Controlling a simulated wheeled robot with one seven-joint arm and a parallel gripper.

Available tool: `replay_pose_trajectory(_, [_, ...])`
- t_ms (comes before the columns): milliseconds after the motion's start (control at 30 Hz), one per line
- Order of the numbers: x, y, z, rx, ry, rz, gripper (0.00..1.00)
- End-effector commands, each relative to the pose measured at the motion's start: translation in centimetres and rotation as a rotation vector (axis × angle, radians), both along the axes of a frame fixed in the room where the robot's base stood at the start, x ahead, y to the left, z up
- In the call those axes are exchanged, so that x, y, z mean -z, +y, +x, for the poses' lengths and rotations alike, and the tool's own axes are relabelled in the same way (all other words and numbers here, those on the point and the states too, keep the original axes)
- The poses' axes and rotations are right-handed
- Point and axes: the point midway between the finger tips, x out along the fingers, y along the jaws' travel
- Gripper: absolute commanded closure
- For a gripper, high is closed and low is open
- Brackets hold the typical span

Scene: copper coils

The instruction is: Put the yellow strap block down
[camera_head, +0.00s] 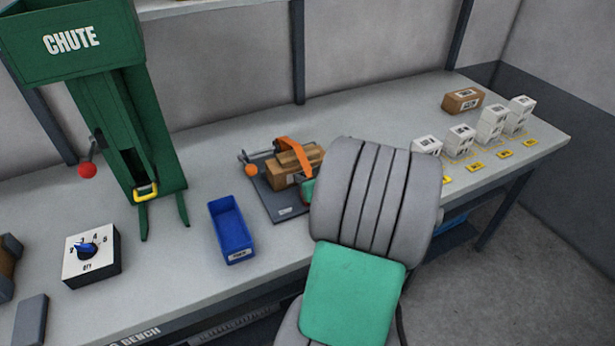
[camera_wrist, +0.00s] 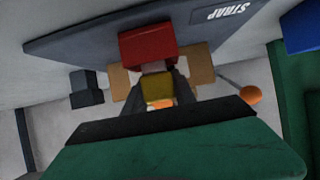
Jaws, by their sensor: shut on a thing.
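In the wrist view, my gripper (camera_wrist: 158,82) is shut on the yellow strap block (camera_wrist: 157,91), which sits between its dark fingers. A red block (camera_wrist: 149,42) is just beyond the fingertips and partly covers the cardboard behind it. The dark strap plate (camera_wrist: 110,35), marked STRAP, lies beyond. Whether the yellow block touches anything below cannot be told. In the head view, my arm hides the gripper's fingers and the yellow block. The strap plate (camera_head: 289,214) shows there, with cardboard boxes (camera_head: 285,178) on it and an orange strap (camera_head: 297,153) over them.
A lever with an orange ball (camera_head: 251,170) stands at the plate's left. A blue bin (camera_head: 232,229), green chute (camera_head: 150,150) and dial box (camera_head: 91,255) are further left. White box stacks (camera_head: 491,124) and a brown box (camera_head: 463,100) stand right. The bench behind the plate is clear.

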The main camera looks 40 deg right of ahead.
Motion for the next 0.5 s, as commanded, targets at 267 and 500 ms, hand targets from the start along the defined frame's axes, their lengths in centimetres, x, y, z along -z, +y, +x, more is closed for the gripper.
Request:
replay_pose_trajectory(267, [0.31, 0.03, -0.03, 0.0, 0.0, 0.001, 0.65])
replay_pose_trajectory(500, [0.28, 0.03, -0.03, 0.0, 0.0, 0.001, 0.46])
